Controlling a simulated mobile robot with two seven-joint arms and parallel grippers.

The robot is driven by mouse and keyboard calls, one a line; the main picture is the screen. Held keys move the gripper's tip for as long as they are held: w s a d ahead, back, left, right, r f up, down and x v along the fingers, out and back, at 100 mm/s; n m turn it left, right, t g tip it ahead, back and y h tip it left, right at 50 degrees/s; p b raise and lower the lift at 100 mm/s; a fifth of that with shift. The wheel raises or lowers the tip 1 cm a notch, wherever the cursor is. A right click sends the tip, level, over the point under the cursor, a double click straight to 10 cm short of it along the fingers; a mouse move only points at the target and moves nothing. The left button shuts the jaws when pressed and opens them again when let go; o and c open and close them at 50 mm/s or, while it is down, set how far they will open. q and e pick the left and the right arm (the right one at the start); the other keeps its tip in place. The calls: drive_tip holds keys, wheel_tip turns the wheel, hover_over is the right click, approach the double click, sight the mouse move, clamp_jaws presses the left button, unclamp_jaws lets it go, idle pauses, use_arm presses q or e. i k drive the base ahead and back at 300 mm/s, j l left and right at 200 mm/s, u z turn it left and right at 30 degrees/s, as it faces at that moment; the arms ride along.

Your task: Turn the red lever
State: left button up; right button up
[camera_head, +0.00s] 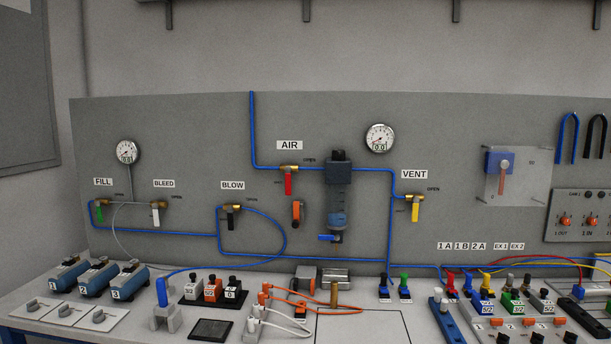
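A red lever (289,184) hangs straight down from a brass valve (289,168) on the grey panel, under the AIR label (289,145). A blue tube enters the valve from the left and leaves on the right. A small OPEN label (309,160) sits to the right of the valve. Just below and to the right is a separate orange-red handle (297,212). Another reddish lever (502,180) points down on a clear plate at the right. Neither of my grippers is in view.
Green (100,213), white (156,215), black (229,217) and yellow (415,210) valve levers hang on the panel. A dark filter bowl (338,192) stands right of the red lever. The bench below holds blue cylinders (129,281), switches and orange cables.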

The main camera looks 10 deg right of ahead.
sight(288, 169)
drive_tip(key=i+l+u, duration=0.1)
drive_tip(key=i+l, duration=0.3)
drive_tip(key=i+l+u, duration=0.15)
drive_tip(key=i+l, duration=0.2)
drive_tip(key=l, duration=0.15)
